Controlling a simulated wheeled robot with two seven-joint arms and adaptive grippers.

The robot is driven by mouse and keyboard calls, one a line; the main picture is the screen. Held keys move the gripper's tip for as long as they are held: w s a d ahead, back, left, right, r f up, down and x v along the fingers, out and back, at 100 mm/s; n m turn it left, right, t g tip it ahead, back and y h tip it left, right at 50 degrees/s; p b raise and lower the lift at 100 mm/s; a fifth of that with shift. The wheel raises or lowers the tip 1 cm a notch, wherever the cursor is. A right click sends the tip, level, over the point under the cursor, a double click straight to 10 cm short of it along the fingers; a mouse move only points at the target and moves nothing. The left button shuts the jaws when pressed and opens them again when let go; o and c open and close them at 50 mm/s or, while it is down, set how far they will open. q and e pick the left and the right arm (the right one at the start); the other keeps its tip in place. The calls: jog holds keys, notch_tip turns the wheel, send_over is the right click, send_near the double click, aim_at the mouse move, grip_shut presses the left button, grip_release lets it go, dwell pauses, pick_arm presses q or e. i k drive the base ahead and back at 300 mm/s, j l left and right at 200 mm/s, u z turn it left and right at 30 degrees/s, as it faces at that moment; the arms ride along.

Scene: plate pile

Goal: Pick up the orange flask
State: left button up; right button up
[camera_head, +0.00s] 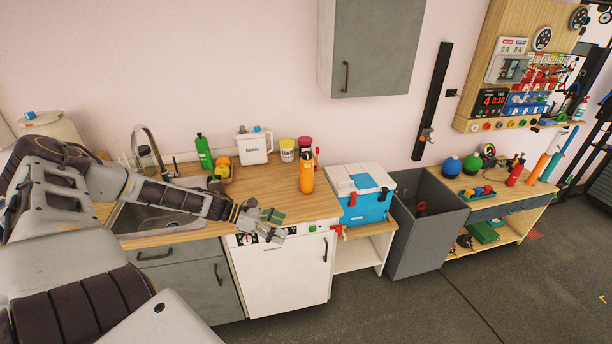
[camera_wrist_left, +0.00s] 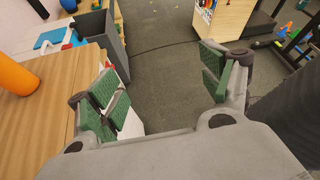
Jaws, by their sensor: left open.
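The orange flask (camera_head: 306,174) stands upright on the wooden counter near its right end in the head view. In the left wrist view the flask (camera_wrist_left: 14,76) shows at the left edge, partly cut off. My left gripper (camera_head: 272,222) is open and empty at the counter's front edge, to the left of and nearer than the flask. Its green-padded fingers (camera_wrist_left: 170,92) are spread apart in the left wrist view, with the floor showing between them. The flask is outside the fingers. My right gripper is not in view.
The wooden counter (camera_head: 262,190) holds a green bottle (camera_head: 204,153), a white jug (camera_head: 254,147) and jars behind the flask. A blue and white cooler (camera_head: 367,205) stands to the right, beside a grey bin (camera_head: 412,252). The sink (camera_head: 150,217) lies under my left arm.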

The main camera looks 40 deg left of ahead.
aim_at(307, 166)
jog(key=i+j, duration=0.6)
jog(key=j, duration=0.25)
jog(key=i+j, duration=0.3)
jog(key=j, duration=0.1)
